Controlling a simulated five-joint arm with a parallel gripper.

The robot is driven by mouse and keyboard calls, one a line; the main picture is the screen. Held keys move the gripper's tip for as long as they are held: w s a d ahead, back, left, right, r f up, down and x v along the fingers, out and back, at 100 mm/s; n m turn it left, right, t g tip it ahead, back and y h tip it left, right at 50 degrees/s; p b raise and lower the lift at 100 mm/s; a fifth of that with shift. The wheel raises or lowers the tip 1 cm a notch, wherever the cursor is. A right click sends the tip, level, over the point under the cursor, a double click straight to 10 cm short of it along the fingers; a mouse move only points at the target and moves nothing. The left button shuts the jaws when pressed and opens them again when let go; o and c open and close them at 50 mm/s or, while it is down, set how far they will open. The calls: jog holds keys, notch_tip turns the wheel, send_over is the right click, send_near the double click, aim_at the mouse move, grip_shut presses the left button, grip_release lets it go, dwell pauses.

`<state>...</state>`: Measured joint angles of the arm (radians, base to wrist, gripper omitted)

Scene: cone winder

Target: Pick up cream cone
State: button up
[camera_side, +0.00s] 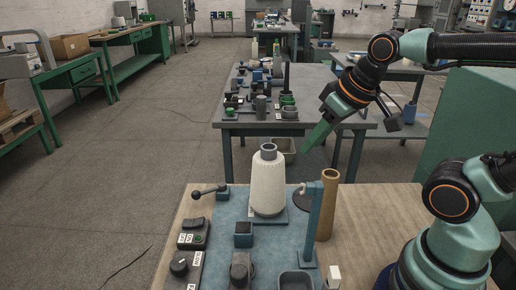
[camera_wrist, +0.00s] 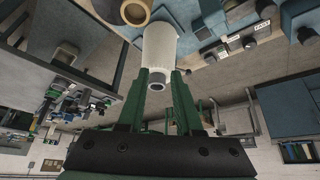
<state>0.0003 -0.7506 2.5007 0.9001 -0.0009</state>
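The cream cone (camera_side: 267,184) stands upright on the blue plate of the winder, with a dark grey tube end at its narrow top. It also shows in the wrist view (camera_wrist: 160,48), upside down, its narrow end towards my fingers. My gripper (camera_side: 309,146) is up and to the right of the cone's top in the side view, apart from it. In the wrist view my gripper (camera_wrist: 160,74) has its two green fingers spread, with a gap between them. The cone's narrow end appears between the fingertips, but nothing is held.
A brown tube (camera_side: 327,205) stands right of the cone, beside a blue upright post (camera_side: 312,225). A lever (camera_side: 207,191) and a switch box (camera_side: 193,234) are on the left. A grey tray (camera_side: 296,281) is in front. A cluttered bench (camera_side: 225,124) stands behind.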

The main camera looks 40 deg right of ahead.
jog(key=o, duration=0.6)
notch_tip(320, 180, up, 5)
jog(key=m+g, duration=0.6)
jog(key=m, duration=1)
send_over(269, 146)
notch_tip(269, 146, down, 12)
jog(key=shift+s+r, duration=0.1)
jog(key=shift+r, duration=0.05)
